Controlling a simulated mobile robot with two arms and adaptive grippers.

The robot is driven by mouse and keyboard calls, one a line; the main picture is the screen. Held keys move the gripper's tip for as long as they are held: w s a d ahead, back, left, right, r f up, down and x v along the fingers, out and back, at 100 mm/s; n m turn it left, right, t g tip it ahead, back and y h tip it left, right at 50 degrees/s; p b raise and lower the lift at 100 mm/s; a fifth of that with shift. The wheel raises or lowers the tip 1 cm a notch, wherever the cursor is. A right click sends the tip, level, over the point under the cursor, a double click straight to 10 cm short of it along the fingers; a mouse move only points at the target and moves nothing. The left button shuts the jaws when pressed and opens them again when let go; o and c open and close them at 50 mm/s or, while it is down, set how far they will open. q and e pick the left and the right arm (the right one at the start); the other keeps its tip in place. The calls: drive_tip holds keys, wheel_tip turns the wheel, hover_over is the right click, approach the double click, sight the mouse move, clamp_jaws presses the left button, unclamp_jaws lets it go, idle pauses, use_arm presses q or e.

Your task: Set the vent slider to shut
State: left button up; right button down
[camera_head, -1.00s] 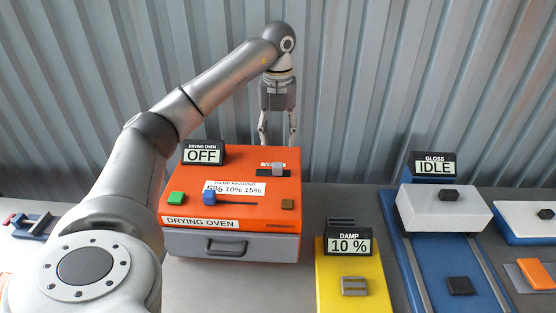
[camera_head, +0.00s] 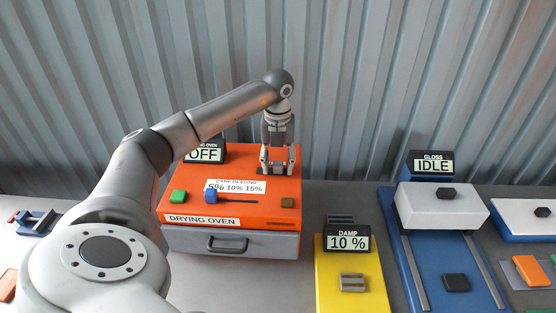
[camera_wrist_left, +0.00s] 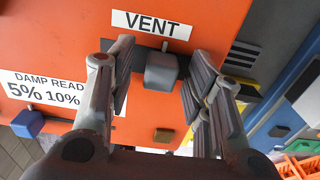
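The vent slider's grey knob (camera_wrist_left: 161,70) sits in a dark slot just below the white VENT label (camera_wrist_left: 152,25) in the left wrist view. It is on the orange top of the drying oven (camera_head: 175,205). My left gripper (camera_head: 277,170) points down over the back right of the oven top, with its fingers apart. In the wrist view the two fingers stand on either side of the knob, with a visible gap to each. In the head view the gripper mostly hides the knob and label. My right gripper is not in view.
The oven top also carries a green button (camera_head: 178,196), a blue slider knob (camera_head: 211,196) and a small brown block (camera_head: 288,202). The OFF display (camera_head: 205,153) stands at its back left, partly behind my arm. A yellow damp meter (camera_head: 332,285) stands to the right.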

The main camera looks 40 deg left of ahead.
sight(261, 171)
use_arm(q)
clamp_jaws()
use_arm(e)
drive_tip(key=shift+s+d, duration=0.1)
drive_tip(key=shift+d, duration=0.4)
use_arm(q)
drive_tip(key=shift+s+a, duration=0.3)
drive_tip(key=s+a, duration=0.1)
drive_tip(key=s+a+b, duration=0.1)
drive_tip(key=shift+s+a, duration=0.15)
drive_tip(key=shift+a, duration=0.2)
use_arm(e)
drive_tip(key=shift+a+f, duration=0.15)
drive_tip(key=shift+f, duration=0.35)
use_arm(q)
drive_tip(key=shift+c, duration=1.3)
unclamp_jaws()
drive_tip(key=o, duration=0.3)
drive_tip(key=shift+a, duration=0.1)
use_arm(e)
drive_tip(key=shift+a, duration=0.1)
use_arm(q)
drive_tip(key=shift+r, duration=0.1)
